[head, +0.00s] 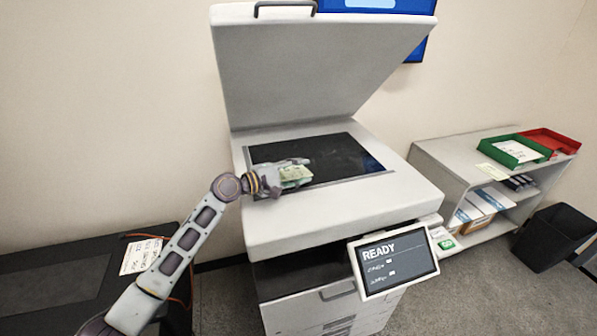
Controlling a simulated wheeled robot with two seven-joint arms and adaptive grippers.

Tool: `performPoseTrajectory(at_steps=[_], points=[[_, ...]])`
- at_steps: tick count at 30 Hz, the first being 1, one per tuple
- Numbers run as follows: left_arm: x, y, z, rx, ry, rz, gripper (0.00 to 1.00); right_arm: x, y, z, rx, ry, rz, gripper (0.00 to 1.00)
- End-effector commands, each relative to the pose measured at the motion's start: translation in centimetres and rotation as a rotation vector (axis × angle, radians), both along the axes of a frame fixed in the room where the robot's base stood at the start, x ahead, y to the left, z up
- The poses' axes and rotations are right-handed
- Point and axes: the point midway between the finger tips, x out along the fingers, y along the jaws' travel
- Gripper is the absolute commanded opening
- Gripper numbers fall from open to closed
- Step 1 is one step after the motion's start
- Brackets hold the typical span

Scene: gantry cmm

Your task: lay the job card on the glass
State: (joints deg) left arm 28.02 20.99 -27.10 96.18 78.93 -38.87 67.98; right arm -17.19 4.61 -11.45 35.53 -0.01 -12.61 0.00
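The copier's glass (345,155) is a dark panel on top of the white copier, and its lid (315,70) stands raised above it. My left arm reaches in from the lower left. My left gripper (290,174) is at the left front part of the glass, shut on a small pale green and yellowish card (296,174), which looks like the job card. The card shows over the glass; I cannot tell whether it touches it. My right gripper is not in view.
The copier's screen (394,259) reads READY at the front. A shelf (440,158) at the right bears a green tray (541,154) and a red tray (570,144). A black bin (545,240) stands on the floor. A dark table (50,285) with a paper (140,256) is at the left.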

Motion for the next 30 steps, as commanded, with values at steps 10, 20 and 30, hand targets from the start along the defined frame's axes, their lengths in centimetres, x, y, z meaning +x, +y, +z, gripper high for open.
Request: performPoseTrajectory(at_steps=[10, 20, 30], points=[[0.0, 0.0, 0.0, 0.000, 0.000, 0.000, 0.47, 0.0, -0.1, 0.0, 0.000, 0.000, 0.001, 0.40], [-0.9, 1.4, 0.1, 0.001, 0.001, 0.001, 0.47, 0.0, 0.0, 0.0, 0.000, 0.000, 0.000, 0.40], [-3.2, 5.0, 0.6, 0.001, 0.001, 0.001, 0.47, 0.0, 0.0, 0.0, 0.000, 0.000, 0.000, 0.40]])
